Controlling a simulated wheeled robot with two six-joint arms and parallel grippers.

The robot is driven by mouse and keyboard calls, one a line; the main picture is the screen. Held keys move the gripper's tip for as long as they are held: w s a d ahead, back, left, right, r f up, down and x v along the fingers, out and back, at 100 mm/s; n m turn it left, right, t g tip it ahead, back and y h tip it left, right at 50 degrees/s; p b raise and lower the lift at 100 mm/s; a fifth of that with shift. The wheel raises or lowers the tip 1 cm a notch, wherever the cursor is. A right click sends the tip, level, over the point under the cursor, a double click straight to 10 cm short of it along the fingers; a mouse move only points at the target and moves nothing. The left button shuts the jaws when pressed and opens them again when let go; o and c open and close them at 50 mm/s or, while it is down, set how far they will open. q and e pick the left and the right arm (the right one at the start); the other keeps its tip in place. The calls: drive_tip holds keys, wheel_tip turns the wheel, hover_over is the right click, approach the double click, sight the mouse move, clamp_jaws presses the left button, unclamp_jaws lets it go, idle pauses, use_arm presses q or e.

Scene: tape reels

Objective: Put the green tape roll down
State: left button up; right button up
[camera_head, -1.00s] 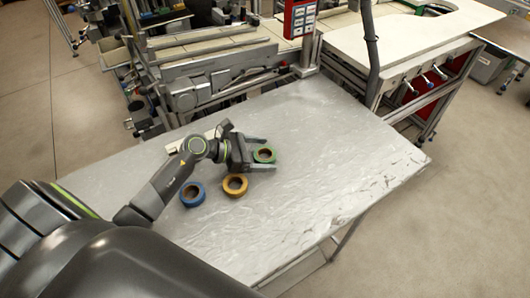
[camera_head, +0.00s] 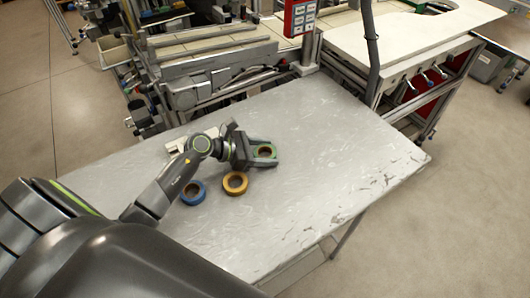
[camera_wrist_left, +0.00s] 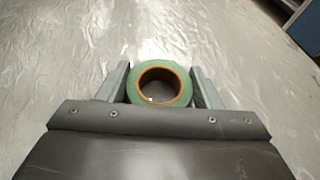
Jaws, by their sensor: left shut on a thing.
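The green tape roll (camera_head: 264,153) is between the fingers of my left gripper (camera_head: 266,154) above the back middle of the table (camera_head: 330,170). In the left wrist view the green tape roll (camera_wrist_left: 160,97) shows its brown core ring, and the fingers of my left gripper (camera_wrist_left: 160,88) are shut on its two sides. I cannot tell whether the roll touches the table. A yellow tape roll (camera_head: 235,191) and a blue tape roll (camera_head: 200,194) lie flat on the table, in front of and left of the gripper. My right gripper is not in view.
A light-coloured object (camera_head: 190,142) lies partly hidden behind my left arm. Behind the table stands a conveyor frame (camera_head: 210,85) with a red control box (camera_head: 300,17). The right part of the table is clear.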

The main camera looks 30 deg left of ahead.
use_arm(q)
wheel_tip(320, 180, up, 10)
drive_tip(key=s+d+r, duration=0.2)
drive_tip(key=s, duration=0.3)
drive_tip(key=s+d+r+m+g, duration=0.1)
drive_tip(key=s+d+r, duration=0.2)
drive_tip(key=s, duration=0.3)
drive_tip(key=shift+s+h+b, duration=0.2)
drive_tip(key=shift+h+b, duration=0.1)
drive_tip(key=shift+h, duration=0.1)
